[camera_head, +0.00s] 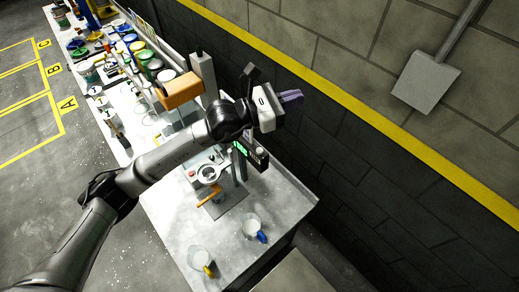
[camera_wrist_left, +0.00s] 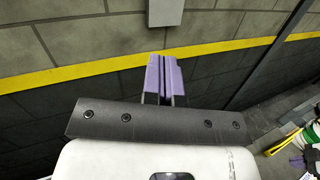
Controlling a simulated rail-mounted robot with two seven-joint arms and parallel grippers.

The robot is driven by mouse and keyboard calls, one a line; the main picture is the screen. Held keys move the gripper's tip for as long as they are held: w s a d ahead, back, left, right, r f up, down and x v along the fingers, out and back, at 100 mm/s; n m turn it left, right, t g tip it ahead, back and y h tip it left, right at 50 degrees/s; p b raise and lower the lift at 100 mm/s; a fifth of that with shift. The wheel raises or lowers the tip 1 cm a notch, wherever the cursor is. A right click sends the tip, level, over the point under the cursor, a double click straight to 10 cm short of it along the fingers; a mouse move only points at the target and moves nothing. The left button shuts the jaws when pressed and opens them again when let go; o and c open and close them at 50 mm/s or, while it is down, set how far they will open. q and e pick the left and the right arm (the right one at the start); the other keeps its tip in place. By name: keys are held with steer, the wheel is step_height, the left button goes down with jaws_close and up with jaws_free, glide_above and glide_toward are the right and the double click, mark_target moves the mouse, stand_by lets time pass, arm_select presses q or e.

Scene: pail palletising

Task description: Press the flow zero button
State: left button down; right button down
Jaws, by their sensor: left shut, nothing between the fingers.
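My left gripper (camera_head: 291,97) is shut and empty, its purple fingertips together beside the dark wall. The fingers also show close up in the left wrist view (camera_wrist_left: 163,78), pointing at the wall. In the head view, a small dark device with a green display (camera_head: 241,148) stands on the grey bench below and left of the gripper, apart from it. My forearm and wrist pass over the bench and hide part of it. I cannot pick out a button labelled flow zero. A small red part (camera_head: 191,173) shows on the bench equipment. My right gripper is in neither view.
A clear cup with a blue part (camera_head: 251,226) and one with a yellow part (camera_head: 200,259) stand on the bench (camera_head: 175,225). An orange-brown box (camera_head: 180,91) sits behind my arm. Several pails crowd the far bench.

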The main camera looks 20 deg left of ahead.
arm_select(q)
steer(key=w+a+f+m+g+y, duration=0.2)
steer(key=a+f+y, duration=0.1)
steer(key=f+y, duration=0.4)
steer(key=g+y, duration=0.2)
steer(key=y, duration=0.2)
glide_above(260, 152)
step_height(260, 152, down, 7)
steer(key=shift+w, duration=0.1)
step_height(260, 152, down, 8)
steer(key=b, duration=0.3)
steer(key=shift+r, duration=0.2)
steer(key=shift+f+b, duration=0.55)
steer(key=shift+b, duration=0.2)
